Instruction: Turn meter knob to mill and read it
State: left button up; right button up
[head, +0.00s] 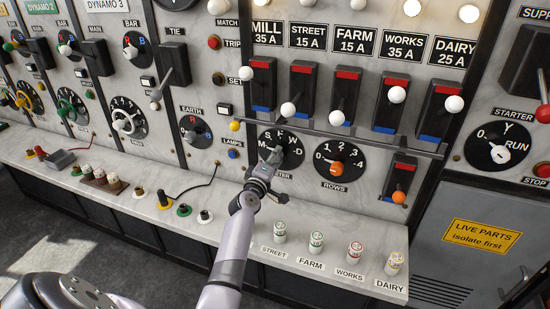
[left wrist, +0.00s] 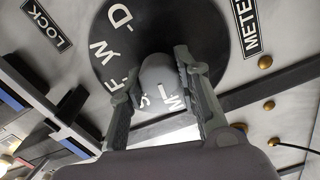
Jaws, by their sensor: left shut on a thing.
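The meter knob's black dial (head: 292,150) is on the marble panel below the feeder switches, lettered M, S, F, W and D. The dial (left wrist: 112,45) fills the upper middle of the left wrist view. My left gripper (head: 270,160) is at the dial in the head view. In the left wrist view my left gripper (left wrist: 160,85) has one finger on each side of the grey knob (left wrist: 158,72) and is shut on it. The fingers partly cover the dial, and I cannot tell for sure which letter the knob points at. My right gripper is not in view.
The rows dial (head: 340,160) with an orange knob is close on the right. The MILL switch (head: 262,88) and other feeder levers hang above. Several fuses, such as the STREET one (head: 280,232), stand on the marble ledge (head: 232,236) below, near my arm.

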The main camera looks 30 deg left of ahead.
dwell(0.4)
pick_arm(q)
jog(key=o, duration=1.1)
jog(key=shift+o, duration=0.2)
jog(key=v, duration=1.2)
jog(key=shift+f, duration=0.1)
